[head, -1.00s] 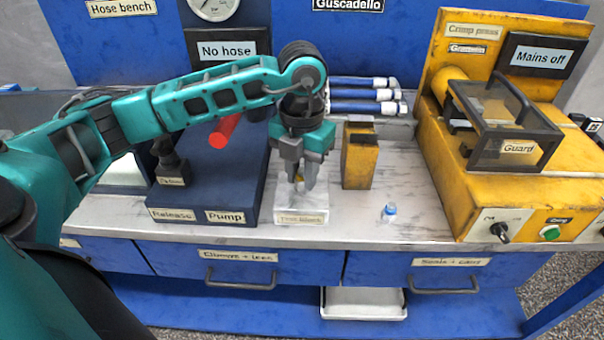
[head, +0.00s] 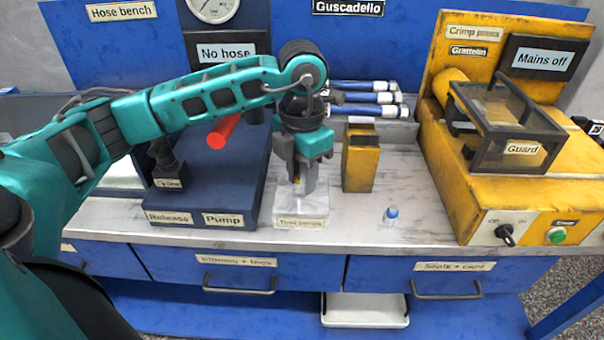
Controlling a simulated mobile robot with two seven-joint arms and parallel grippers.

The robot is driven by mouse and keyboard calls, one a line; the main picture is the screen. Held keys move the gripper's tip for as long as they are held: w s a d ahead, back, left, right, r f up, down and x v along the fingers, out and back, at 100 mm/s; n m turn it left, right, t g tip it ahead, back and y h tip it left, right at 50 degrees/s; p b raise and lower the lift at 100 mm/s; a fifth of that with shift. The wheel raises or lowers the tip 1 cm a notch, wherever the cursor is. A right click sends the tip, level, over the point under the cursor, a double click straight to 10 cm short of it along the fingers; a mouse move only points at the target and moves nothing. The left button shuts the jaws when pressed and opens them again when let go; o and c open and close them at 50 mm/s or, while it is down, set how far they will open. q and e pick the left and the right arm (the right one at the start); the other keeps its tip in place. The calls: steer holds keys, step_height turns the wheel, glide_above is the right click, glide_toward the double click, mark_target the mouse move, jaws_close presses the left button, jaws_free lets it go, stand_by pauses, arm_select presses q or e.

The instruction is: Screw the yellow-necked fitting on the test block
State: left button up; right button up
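The test block (head: 300,211) is a pale block with a label at the front of the bench. My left gripper (head: 302,186) points straight down over it, with its fingertips low and close together just above the block's top. A small bit of the yellow-necked fitting (head: 297,181) shows between the fingers, which look closed on it. The rest of the fitting is hidden by the fingers, so I cannot tell how it sits in the block. My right gripper is out of view.
The dark blue pump unit (head: 222,180) with a red handle (head: 223,130) stands left of the block. A yellow holder (head: 360,165) stands close on the right. A small blue-capped item (head: 391,214) lies farther right, before the yellow crimp press (head: 500,195). Blue hoses (head: 362,98) lie behind.

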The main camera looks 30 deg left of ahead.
arm_select(q)
steer(key=shift+o, duration=1.2)
steer(key=shift+r+p, duration=1.25)
steer(key=shift+r, duration=0.55)
steer(key=o, duration=0.6)
steer(key=shift+c, duration=0.2)
